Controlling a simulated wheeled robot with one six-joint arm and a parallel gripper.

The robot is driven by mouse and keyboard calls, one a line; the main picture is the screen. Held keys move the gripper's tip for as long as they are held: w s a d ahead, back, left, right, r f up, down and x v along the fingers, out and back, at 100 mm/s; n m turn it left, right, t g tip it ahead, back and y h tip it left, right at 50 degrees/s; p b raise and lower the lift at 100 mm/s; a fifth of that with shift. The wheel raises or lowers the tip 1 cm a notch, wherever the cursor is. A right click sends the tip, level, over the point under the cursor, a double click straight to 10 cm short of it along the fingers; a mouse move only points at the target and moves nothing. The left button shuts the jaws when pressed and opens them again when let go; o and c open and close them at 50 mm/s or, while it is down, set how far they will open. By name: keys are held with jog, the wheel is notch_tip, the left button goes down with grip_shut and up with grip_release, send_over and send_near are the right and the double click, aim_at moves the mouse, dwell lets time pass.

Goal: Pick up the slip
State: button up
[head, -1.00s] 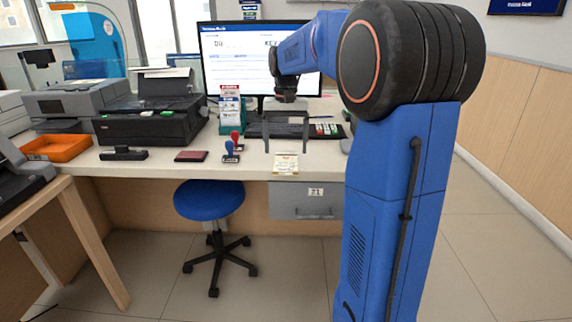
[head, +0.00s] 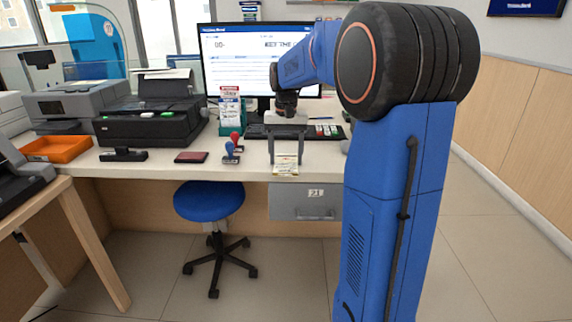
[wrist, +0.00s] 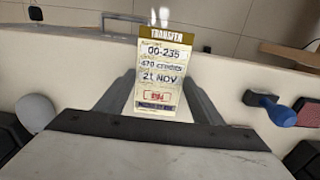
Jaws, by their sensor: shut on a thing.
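The slip (head: 285,168) is a small pale paper with a gold header at the front edge of the white counter. In the wrist view the slip (wrist: 161,75) reads "TRANSFER", "00-235" and "21 NOV", and its header end reaches past the counter edge. My gripper (head: 285,160) is lowered onto it at the counter's front edge. In the wrist view one finger (wrist: 117,92) is at its left side and the other (wrist: 201,100) at its right side, shut on it. The contact at the fingertips is partly hidden.
A keyboard (head: 258,131) and monitor (head: 230,60) stand behind. A blue stool (head: 209,200) and grey drawer (head: 300,206) are below.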

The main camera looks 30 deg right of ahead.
aim_at(286, 164)
notch_tip(286, 164, up, 10)
dwell(0.6)
jog(key=shift+o, duration=0.8)
dwell(0.8)
